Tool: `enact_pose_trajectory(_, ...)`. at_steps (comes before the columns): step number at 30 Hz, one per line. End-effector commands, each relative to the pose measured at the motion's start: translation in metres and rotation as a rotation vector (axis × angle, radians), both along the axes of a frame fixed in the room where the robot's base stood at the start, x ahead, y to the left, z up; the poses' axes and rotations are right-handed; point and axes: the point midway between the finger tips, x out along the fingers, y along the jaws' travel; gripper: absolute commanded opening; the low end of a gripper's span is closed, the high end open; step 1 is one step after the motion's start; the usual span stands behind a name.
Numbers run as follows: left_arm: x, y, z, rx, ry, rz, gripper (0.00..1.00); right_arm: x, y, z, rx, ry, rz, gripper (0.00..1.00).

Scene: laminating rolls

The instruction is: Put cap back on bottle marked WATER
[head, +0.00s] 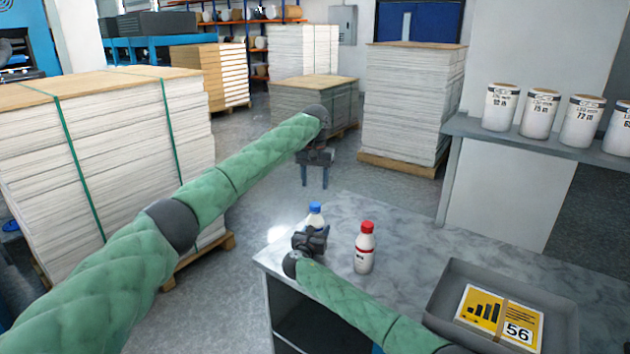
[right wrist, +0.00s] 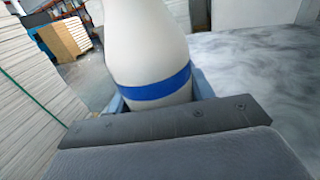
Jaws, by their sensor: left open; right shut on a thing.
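A white bottle with a blue cap (head: 315,208) stands at the table's far left corner. My right gripper (head: 312,234) is shut on this white bottle, which shows in the right wrist view (right wrist: 150,50) with a blue band around it; its top is out of that view. A second white bottle (head: 364,253) with a red cap stands upright just to the right, apart from the gripper; its label is too small to read. My left gripper (head: 315,181) is open and empty, fingers pointing down, above and beyond the blue-capped bottle in the picture.
A grey tray (head: 565,320) with a yellow card marked 56 lies at the table's right. The marbled table (head: 420,250) is clear between it and the bottles. Several white tins (head: 540,112) stand on a shelf behind. Paper stacks (head: 100,140) stand on the floor.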

Motion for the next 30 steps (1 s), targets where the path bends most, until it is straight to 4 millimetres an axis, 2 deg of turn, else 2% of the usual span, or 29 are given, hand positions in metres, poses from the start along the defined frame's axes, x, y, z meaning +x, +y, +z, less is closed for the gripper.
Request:
enact_pose_trajectory(21,-0.0006,-0.0014,0.0,-0.005,0.001,1.01,0.51,0.0,-0.0001,-0.0004,0.0,0.0,0.0,0.0)
enact_pose_trajectory(30,-0.0006,-0.0013,0.0,-0.005,-0.001,1.211,0.51,0.0,-0.0001,-0.0004,0.0,0.0,0.0,0.0)
